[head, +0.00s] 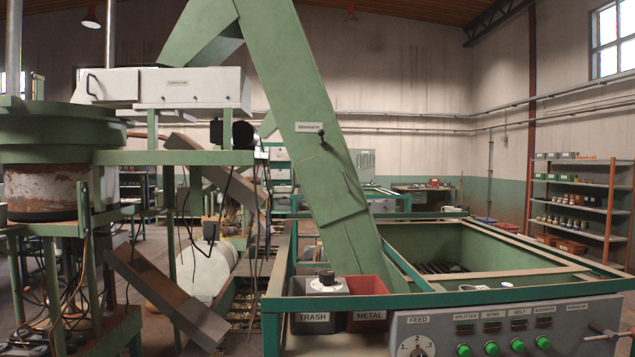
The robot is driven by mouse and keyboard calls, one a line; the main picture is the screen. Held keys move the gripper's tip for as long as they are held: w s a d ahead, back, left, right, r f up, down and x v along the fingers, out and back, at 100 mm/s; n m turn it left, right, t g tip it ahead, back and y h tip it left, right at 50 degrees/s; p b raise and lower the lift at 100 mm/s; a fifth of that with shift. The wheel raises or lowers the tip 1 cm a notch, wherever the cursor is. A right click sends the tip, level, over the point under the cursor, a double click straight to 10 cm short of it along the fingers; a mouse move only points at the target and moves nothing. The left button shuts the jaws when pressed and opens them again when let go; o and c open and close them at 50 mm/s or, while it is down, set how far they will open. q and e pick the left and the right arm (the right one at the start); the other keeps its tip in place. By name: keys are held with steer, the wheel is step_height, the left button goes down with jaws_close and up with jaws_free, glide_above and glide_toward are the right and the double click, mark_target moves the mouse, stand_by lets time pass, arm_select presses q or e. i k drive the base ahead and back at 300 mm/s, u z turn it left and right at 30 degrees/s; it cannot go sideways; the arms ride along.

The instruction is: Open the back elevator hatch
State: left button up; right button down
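A tall green elevator chute (300,90) rises at a slant from the hopper up to the top of the head view. A small white label (309,127) and a dark knob or latch (322,140) sit on its face. Lower down, a thin handle-like rod (352,183) stands on the chute, above a panel edge near its lower part. I cannot tell which of these belongs to the back elevator hatch. No clearly open hatch shows on the visible face. Neither of my grippers is in view.
A green hopper (420,240) with a metal frame stands at the right. Bins marked trash (316,318) and metal (370,320) stand at its front, beside a grey control panel (500,325) with several green buttons. Machinery with a slanted brown chute (165,292) fills the left. Shelves (575,205) stand far right.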

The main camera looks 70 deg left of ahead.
mark_target(328, 181)
steer(key=z, duration=0.1)
steer(key=k, duration=0.1)
steer(key=u, duration=1.35)
